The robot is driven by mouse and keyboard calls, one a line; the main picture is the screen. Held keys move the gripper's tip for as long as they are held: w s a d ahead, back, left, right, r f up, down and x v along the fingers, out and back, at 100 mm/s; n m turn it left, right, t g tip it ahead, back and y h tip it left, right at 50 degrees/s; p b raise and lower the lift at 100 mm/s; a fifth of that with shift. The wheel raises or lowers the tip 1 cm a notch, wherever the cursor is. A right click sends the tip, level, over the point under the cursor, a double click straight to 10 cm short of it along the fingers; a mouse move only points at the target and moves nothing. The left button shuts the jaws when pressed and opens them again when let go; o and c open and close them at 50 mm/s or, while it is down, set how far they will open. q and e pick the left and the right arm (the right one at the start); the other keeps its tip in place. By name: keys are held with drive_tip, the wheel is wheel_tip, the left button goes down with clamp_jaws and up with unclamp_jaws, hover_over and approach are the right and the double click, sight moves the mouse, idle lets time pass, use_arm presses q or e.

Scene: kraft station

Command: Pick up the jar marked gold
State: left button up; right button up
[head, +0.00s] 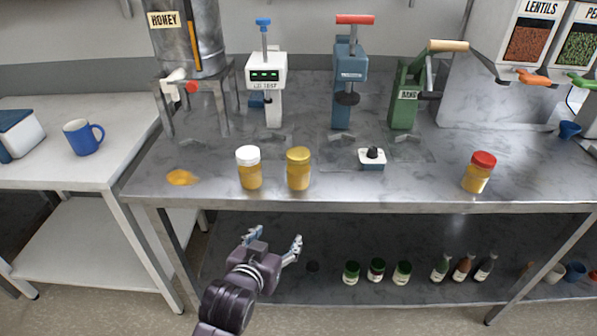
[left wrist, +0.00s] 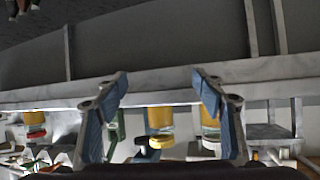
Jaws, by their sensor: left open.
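The jar with the gold lid (head: 298,169) stands upright near the front edge of the steel table, holding amber contents. A similar jar with a white lid (head: 249,168) stands close to its left. My left gripper (head: 275,238) is open and empty, in front of and below the table edge, apart from both jars. In the left wrist view the scene appears upside down. There the gold-lidded jar (left wrist: 161,122) shows between my open fingers, and the white-lidded jar (left wrist: 210,124) is close to one finger in the picture. My right gripper is not in view.
A red-lidded jar (head: 478,172) stands farther right on the table (head: 415,187). A yellow puddle (head: 181,177) lies at left. Behind stand a white tester (head: 267,78), a blue press (head: 348,80) and a green device (head: 405,95). Bottles (head: 462,268) stand on the lower shelf.

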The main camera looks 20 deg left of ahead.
sight(295, 162)
use_arm(q)
drive_tip(key=w+r+t, duration=0.1)
drive_tip(key=w+r, duration=0.1)
drive_tip(key=r, duration=0.2)
drive_tip(key=w+r+t, duration=0.2)
drive_tip(key=w+r, duration=0.1)
drive_tip(key=r, duration=0.1)
drive_tip(key=w+r+t+y, duration=0.1)
drive_tip(key=w+r+t, duration=0.1)
drive_tip(key=w+r, duration=0.1)
drive_tip(key=shift+w+d+r+n, duration=0.2)
drive_tip(key=shift+d+r+n, duration=0.2)
drive_tip(key=shift+r, duration=0.1)
drive_tip(key=shift+w+r, duration=0.25)
drive_tip(key=shift+w, duration=0.35)
drive_tip(key=shift+w+r, duration=0.25)
drive_tip(key=shift+w, duration=0.35)
drive_tip(key=shift+w+a+f+p, duration=0.15)
drive_tip(key=shift+w+p, duration=0.2)
drive_tip(key=shift+w, duration=1.05)
drive_tip(key=shift+w+a+f+p, duration=0.15)
drive_tip(key=shift+w+p, duration=0.2)
drive_tip(key=shift+w, duration=1.05)
drive_tip(key=shift+c, duration=0.6)
drive_tip(key=c, duration=1.5)
drive_tip(key=shift+d+r, duration=0.1)
drive_tip(key=shift+c, duration=0.2)
